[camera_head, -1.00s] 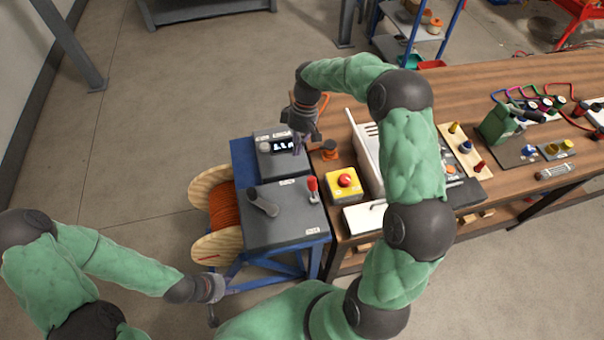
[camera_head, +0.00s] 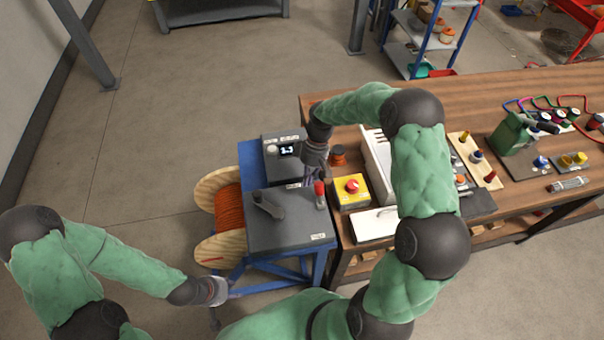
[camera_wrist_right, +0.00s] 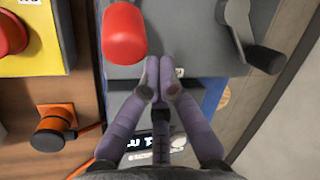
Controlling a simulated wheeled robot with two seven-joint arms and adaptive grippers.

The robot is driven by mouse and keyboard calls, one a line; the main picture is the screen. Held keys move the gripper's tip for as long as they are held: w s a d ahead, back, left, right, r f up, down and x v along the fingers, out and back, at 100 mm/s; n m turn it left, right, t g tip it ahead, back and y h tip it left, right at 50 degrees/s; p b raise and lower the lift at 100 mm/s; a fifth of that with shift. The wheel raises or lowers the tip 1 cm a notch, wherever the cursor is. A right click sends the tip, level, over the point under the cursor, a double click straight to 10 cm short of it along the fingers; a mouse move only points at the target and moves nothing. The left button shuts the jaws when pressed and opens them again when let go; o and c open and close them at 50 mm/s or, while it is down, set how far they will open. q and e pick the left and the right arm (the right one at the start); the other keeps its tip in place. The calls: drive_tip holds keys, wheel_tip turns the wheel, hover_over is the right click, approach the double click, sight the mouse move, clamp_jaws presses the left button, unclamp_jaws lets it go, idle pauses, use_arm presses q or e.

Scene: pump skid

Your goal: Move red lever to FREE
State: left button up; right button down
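The red lever (camera_head: 320,189) has a red cylindrical grip and stands at the right side of the grey box top (camera_head: 290,224). In the right wrist view its red grip (camera_wrist_right: 124,33) is large, at the upper left of the fingers. My right gripper (camera_wrist_right: 160,68) has its fingertips together with nothing between them. It is beside the grip with a small gap in the picture; contact is not visible. In the head view my right gripper (camera_head: 311,180) is just behind the lever. My left gripper (camera_head: 218,291) is low at the left, apart from the box; its fingers are unclear. The lever's label is unreadable.
A dark grey handle (camera_head: 268,204) is left of the lever. A display box (camera_head: 284,148) is behind. A yellow box with a red button (camera_head: 352,190) and an orange-black knob (camera_head: 338,155) are on the right. A cable spool (camera_head: 219,249) stands left.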

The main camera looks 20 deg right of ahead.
drive_tip(key=shift+s+d+r, duration=0.15)
drive_tip(key=shift+s+d, duration=0.05)
drive_tip(key=shift+s, duration=0.1)
idle(0.4)
drive_tip(key=shift+s+r+t, duration=0.15)
drive_tip(key=shift+s+t, duration=0.1)
drive_tip(key=shift+t, duration=0.05)
